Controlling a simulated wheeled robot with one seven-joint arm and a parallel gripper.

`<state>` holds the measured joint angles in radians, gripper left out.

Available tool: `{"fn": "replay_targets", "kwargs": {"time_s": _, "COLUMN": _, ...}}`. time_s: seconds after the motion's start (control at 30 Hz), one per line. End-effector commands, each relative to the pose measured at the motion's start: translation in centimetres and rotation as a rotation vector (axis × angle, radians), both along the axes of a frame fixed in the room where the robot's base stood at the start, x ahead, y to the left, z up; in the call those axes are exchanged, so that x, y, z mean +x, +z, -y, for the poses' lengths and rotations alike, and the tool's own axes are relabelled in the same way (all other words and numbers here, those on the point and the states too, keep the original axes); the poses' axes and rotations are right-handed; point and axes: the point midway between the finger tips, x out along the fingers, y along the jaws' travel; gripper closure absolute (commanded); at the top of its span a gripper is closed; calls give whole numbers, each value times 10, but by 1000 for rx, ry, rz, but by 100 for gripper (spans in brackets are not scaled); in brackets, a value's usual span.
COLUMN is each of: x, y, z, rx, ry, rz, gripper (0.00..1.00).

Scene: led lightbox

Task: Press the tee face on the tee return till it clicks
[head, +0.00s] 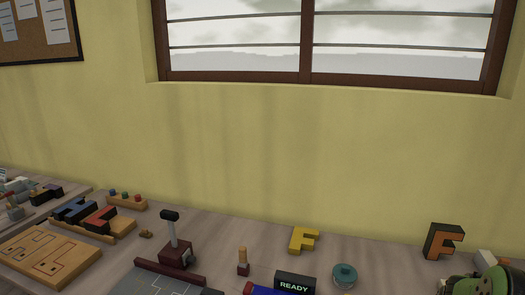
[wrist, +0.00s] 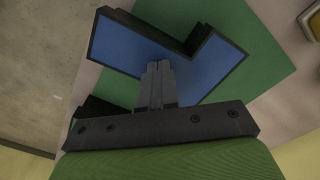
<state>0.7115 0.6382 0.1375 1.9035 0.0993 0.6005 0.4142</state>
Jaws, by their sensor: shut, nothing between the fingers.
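In the wrist view a black-walled letter shape with a blue flat top (wrist: 125,48), apparently the tee, lies on a green mat (wrist: 265,75). My gripper (wrist: 158,66) is shut and empty, its fingertips over the middle of the blue surface. I cannot tell whether the tips touch it. The fingers and the dark gripper bar hide the lower part of the letter. I cannot tell face from return, or whether the face sits flush. The tee cannot be made out in the head view.
In the head view, a blue H (head: 74,209) and red L (head: 101,218) sit on a wooden rack at left. A lever tool (head: 172,240), a yellow F (head: 303,239), a READY sign (head: 294,284), a teal spool (head: 344,275) and a black-orange F (head: 443,241) stand along the bench.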

Motion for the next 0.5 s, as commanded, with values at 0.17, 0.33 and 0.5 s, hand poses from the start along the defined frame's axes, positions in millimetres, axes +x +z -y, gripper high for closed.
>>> {"fn": "replay_targets", "kwargs": {"time_s": 0.17, "x": -1, "y": -1, "z": -1, "rx": 3, "ry": 0, "rz": -4, "gripper": 100}}
{"fn": "replay_targets", "kwargs": {"time_s": 0.33, "x": -1, "y": -1, "z": -1, "rx": 3, "ry": 0, "rz": -4, "gripper": 100}}
{"fn": "replay_targets", "kwargs": {"time_s": 0.5, "x": -1, "y": 6, "z": -1, "rx": 3, "ry": 0, "rz": -4, "gripper": 100}}
